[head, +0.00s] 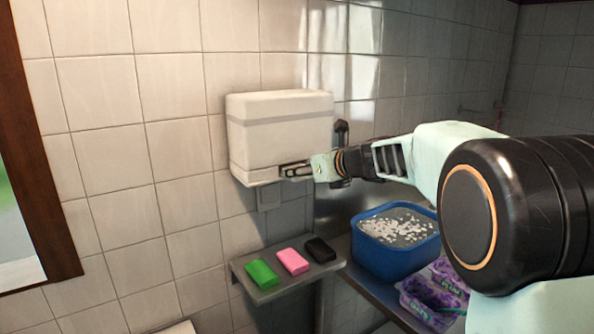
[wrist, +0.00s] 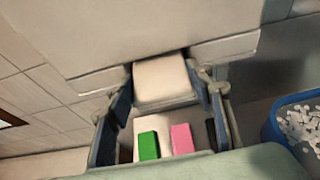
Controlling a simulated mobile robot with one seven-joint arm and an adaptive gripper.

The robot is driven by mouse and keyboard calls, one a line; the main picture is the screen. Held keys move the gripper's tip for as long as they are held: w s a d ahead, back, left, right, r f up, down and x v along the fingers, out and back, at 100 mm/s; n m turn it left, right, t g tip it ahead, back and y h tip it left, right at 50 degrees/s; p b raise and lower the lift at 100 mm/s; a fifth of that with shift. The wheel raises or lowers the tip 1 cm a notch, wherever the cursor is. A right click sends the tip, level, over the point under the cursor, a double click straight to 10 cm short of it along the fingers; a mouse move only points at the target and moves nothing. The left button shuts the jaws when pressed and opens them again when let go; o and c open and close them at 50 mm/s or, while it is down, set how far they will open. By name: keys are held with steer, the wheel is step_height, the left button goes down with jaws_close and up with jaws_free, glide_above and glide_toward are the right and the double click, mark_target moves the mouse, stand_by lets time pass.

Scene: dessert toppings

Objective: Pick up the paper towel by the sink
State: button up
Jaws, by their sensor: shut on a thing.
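A white paper towel dispenser (head: 280,130) is fixed to the tiled wall; its underside also fills the top of the wrist view (wrist: 150,35). A white paper towel (wrist: 162,82) sticks out of the dispenser's lower slot in the wrist view. My gripper (head: 294,170) is at the dispenser's lower front edge. In the wrist view its two fingers (wrist: 165,90) lie on either side of the towel and are shut on it. The towel's upper end is hidden in the dispenser. In the head view the towel cannot be made out behind my fingers.
Below the dispenser, a small shelf (head: 273,290) holds a green block (head: 261,273), a pink block (head: 293,261) and a black block (head: 319,250). A blue tub (head: 385,262) with white bits and purple packs (head: 436,292) stand at right.

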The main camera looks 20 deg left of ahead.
steer(key=shift+r, duration=0.1)
steer(key=s+d+b, duration=0.4)
steer(key=s+d, duration=0.8)
steer(key=d, duration=0.1)
steer(key=s+d+f+p, duration=0.3)
steer(key=d+f+p, duration=0.1)
steer(key=d+f, duration=0.6)
steer(key=s+d+f+n+g+y+p, duration=0.1)
steer(key=s+d+f+p, duration=0.3)
steer(key=d+f, duration=0.6)
step_height(320, 180, down, 5)
steer(key=shift+d+r+p, duration=0.2)
steer(key=shift+p, duration=0.2)
